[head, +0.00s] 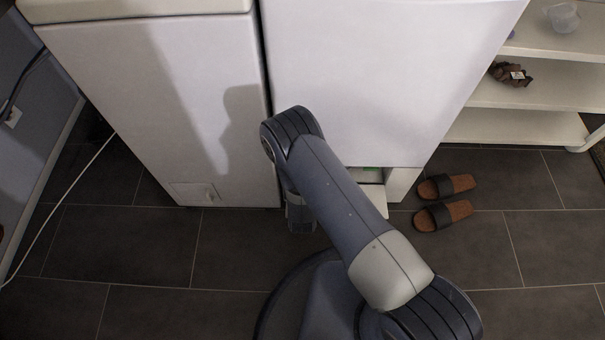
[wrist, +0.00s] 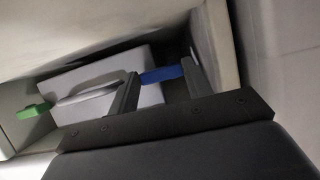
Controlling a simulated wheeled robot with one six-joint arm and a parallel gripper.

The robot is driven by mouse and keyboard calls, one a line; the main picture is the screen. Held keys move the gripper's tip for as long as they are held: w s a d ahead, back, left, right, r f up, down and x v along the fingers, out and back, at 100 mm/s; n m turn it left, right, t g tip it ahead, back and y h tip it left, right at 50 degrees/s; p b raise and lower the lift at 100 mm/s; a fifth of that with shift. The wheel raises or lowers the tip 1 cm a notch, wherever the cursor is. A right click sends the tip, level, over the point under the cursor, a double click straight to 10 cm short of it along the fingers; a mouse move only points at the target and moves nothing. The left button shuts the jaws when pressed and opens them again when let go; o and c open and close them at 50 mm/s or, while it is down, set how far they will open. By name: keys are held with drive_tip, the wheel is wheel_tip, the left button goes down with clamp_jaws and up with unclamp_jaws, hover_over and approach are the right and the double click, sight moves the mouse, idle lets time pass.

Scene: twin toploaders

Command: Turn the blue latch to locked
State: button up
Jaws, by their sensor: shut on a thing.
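The blue latch (wrist: 161,74) is a small flat bar inside a recess low in a washer, in the wrist view. My gripper (wrist: 160,70) is shut on it, with one finger at each end of the bar. Part of the latch is hidden by the fingers. I cannot tell from this view how far it is turned. In the head view my arm hides the latch and most of the gripper. A green latch (wrist: 35,110) is at the left of the recess, apart from the gripper.
The recess is at the foot of the right white washer (head: 385,80), with an open flap (head: 374,197). The left washer (head: 150,95) stands close beside it. Two sandals (head: 445,200) lie on the dark tiles near a white shelf (head: 530,85). Floor on the left is mostly clear.

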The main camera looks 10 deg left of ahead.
drive_tip(key=o, duration=0.7)
drive_tip(key=p+v, duration=0.3)
drive_tip(key=v, duration=0.8)
drive_tip(key=shift+w, duration=0.1)
drive_tip(key=b+x, duration=0.3)
drive_tip(key=x, duration=0.7)
drive_tip(key=shift+w+f, duration=0.3)
drive_tip(key=shift+w+a+r, duration=0.1)
drive_tip(key=shift+a+r, duration=0.05)
drive_tip(key=shift+r, duration=0.05)
drive_tip(key=shift+n+h+p, duration=0.3)
drive_tip(key=shift+n+p, duration=0.05)
drive_tip(key=shift+n, duration=0.05)
